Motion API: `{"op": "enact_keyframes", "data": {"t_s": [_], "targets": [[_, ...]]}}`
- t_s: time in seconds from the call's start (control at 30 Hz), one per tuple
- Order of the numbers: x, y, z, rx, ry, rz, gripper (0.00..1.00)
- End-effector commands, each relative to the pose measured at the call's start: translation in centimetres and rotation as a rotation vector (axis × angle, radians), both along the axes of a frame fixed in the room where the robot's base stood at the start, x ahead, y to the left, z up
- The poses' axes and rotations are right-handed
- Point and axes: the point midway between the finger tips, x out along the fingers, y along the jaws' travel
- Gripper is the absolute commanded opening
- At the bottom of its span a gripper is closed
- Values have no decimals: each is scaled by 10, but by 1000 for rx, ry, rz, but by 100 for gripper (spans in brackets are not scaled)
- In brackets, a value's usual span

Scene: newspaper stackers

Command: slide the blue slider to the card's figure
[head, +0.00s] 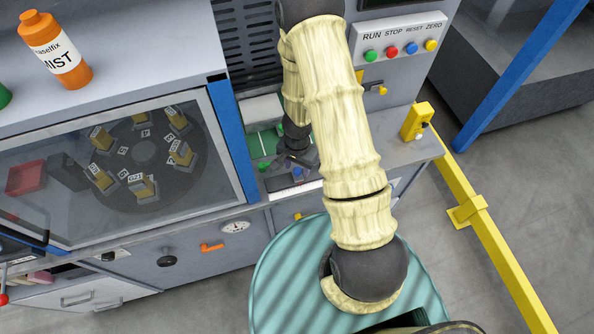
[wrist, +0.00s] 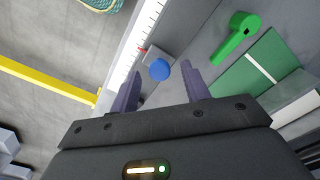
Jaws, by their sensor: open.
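The blue slider's round knob (wrist: 160,70) shows in the wrist view beside a white graduated scale (wrist: 143,32). A small red pointer (wrist: 142,49) lies at the scale's edge near the knob. My gripper (wrist: 159,72) is open, and the knob appears between its two fingertips with a gap on each side. I cannot tell whether the fingertips are down at the knob's height. In the head view my gripper (head: 293,160) is over the bench ledge, and it hides much of the slider. I cannot make out a card with a readable figure.
A green lever (wrist: 237,35) and a green panel with a white line (wrist: 263,60) lie right of the knob in the wrist view. The blue post (head: 233,140) and glazed carousel housing (head: 120,160) stand left of my arm. A yellow rail (head: 490,235) runs at right.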

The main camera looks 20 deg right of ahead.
Motion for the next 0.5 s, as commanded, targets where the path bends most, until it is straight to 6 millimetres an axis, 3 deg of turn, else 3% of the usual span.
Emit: {"op": "enact_keyframes", "data": {"t_s": [0.1, 0.4, 0.5], "targets": [[0, -1, -8, -1, -1, -2, 47], [0, 0, -8, -1, -1, -1, 47], [0, 0, -8, -1, -1, -1, 29]]}}
